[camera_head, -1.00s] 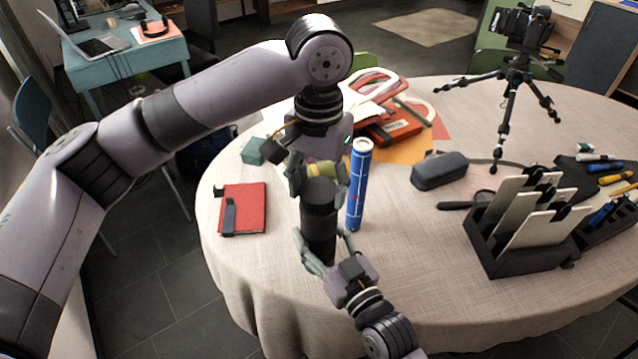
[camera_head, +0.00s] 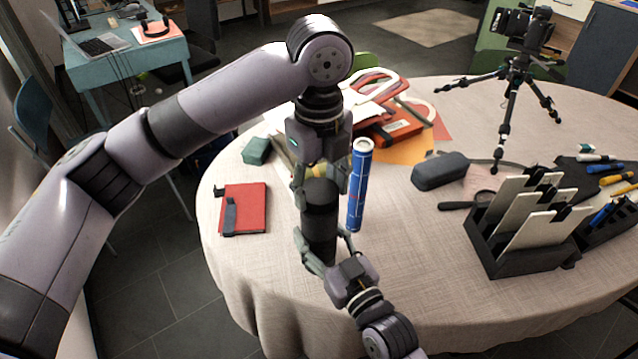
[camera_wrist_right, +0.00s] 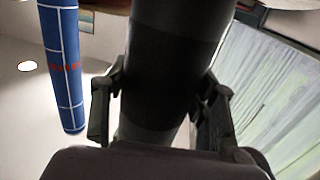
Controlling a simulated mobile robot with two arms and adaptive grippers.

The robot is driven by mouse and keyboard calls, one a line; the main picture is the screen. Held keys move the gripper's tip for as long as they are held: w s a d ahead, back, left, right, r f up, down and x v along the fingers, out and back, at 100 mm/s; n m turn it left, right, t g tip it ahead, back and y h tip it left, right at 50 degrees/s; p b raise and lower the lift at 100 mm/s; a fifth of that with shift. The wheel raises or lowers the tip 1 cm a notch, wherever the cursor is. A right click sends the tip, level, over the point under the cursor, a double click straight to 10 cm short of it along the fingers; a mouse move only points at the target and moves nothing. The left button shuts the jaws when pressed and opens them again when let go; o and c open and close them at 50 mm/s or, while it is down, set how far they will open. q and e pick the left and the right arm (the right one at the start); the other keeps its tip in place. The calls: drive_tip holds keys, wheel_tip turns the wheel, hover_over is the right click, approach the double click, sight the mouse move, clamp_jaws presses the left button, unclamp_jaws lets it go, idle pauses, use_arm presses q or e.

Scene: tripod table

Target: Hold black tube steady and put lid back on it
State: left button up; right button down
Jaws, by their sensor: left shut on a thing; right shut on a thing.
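The black tube (camera_head: 320,238) stands roughly upright over the near left part of the table. A dark, slightly wider cap, the lid (camera_head: 319,196), shows at its top; I see no clear gap between them. My left gripper (camera_head: 321,186) comes down from above, with its fingers on either side of the lid, shut on it. My right gripper (camera_head: 325,248) is shut on the tube's lower part from the front right. In the right wrist view the tube (camera_wrist_right: 170,65) passes between both fingers. The tube's bottom is hidden by the right gripper.
A blue tube (camera_head: 360,190) stands close on the right. A red notebook (camera_head: 248,208) lies left. A dark case (camera_head: 440,171), a black file holder (camera_head: 510,251) and a camera tripod (camera_head: 512,90) stand farther right. Bare cloth (camera_head: 415,275) lies right of the right gripper.

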use_arm(q)
drive_tip(key=m, duration=1.5)
drive_tip(key=shift+m, duration=0.4)
drive_tip(key=o, duration=0.9)
drive_tip(key=shift+r, duration=0.1)
drive_tip(key=shift+r, duration=2.15)
